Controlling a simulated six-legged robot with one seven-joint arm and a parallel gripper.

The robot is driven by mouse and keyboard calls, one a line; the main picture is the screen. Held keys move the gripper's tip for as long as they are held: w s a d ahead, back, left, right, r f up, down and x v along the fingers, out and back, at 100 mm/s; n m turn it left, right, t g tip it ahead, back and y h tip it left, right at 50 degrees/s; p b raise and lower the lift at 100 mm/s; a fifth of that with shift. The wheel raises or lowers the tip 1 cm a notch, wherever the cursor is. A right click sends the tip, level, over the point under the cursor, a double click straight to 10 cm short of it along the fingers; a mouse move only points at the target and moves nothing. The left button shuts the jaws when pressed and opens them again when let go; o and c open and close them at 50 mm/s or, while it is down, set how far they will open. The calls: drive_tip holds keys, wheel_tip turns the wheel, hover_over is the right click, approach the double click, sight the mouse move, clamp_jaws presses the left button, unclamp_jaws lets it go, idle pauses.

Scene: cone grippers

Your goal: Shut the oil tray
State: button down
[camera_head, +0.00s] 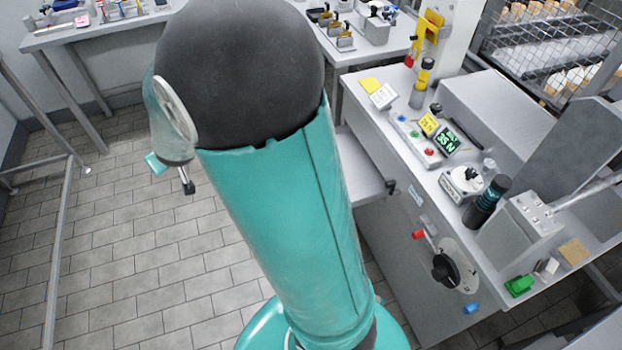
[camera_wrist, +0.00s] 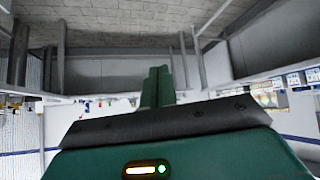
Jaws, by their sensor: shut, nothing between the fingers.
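The oil tray (camera_head: 358,160) looks to be the grey drawer that juts out from the left side of the grey machine cabinet, so it stands open. It has a small dark handle (camera_head: 391,187) at its near right corner. My teal arm covers the tray's left part. My gripper (camera_head: 187,187) is small and partly hidden behind my arm, over the tiled floor, well left of the tray and apart from it. In the wrist view, my gripper's green fingers (camera_wrist: 158,84) are together and hold nothing. I cannot make out the tray in the wrist view.
The machine cabinet (camera_head: 400,265) carries a black dial (camera_head: 446,268), buttons, a display and a dark bottle (camera_head: 487,200) on top. A workbench (camera_head: 95,30) stands at the back left. A grey rail (camera_head: 60,240) runs at the left. The tiled floor (camera_head: 130,240) between is clear.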

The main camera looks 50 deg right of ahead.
drive_tip(key=s+d+f+g+h, duration=0.1)
drive_tip(key=d+f+h, duration=0.3)
drive_tip(key=d+f, duration=0.6)
drive_tip(key=s+d+f+g+h, duration=0.1)
drive_tip(key=d+f+h, duration=0.4)
drive_tip(key=f, duration=0.8)
drive_tip(key=s+d+f+n+g+h, duration=0.1)
drive_tip(key=s+d+f+n+h, duration=0.2)
drive_tip(key=s+f, duration=0.5)
drive_tip(key=s+d+f+n+g+h, duration=0.1)
drive_tip(key=s+d+f+h, duration=0.4)
drive_tip(key=s, duration=0.5)
drive_tip(key=d+y, duration=0.1)
drive_tip(key=d, duration=1.3)
drive_tip(key=shift+f, duration=0.2)
drive_tip(key=shift+s, duration=0.15)
